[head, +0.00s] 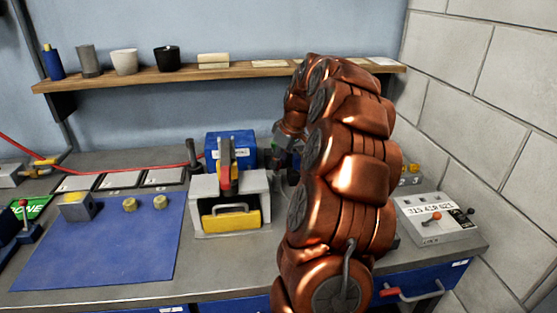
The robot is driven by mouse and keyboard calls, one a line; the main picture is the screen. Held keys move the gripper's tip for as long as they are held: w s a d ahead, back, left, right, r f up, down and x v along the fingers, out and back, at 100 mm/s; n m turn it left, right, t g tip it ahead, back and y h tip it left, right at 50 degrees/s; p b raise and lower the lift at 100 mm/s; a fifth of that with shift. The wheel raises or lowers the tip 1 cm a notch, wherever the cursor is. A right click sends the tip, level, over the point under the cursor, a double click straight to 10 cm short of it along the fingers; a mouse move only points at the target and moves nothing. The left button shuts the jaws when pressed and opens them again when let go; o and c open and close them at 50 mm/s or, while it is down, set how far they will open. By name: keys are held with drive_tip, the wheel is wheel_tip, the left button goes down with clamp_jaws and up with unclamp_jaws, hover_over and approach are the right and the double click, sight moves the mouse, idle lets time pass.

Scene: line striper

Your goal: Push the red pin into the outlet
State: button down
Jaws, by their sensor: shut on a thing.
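My copper-coloured arm fills the middle right of the head view and reaches over the bench. My gripper (283,157) is a small dark shape, partly hidden behind the arm, just right of the blue-and-grey machine (231,146). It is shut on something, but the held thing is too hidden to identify. An orange-and-black upright part with a small red patch (226,180) stands at the front of the machine. I cannot tell whether that patch is the red pin. I cannot make out the outlet.
A blue mat (100,255) with small yellow-topped pieces lies at left. A red hose (110,174) runs along the back to the machine. A shelf (190,76) with cups spans the wall. A grey control box (436,218) stands at right near the block wall.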

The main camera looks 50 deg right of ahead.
drive_tip(key=shift+f+b, duration=0.3)
drive_tip(key=shift+f, duration=0.2)
drive_tip(key=c, duration=0.8)
unclamp_jaws()
drive_tip(key=o, duration=0.3)
drive_tip(key=shift+o, duration=0.2)
drive_tip(key=shift+r, duration=0.2)
drive_tip(key=v, duration=0.6)
drive_tip(key=shift+s+r, duration=0.15)
drive_tip(key=shift+r, duration=0.2)
idle(0.3)
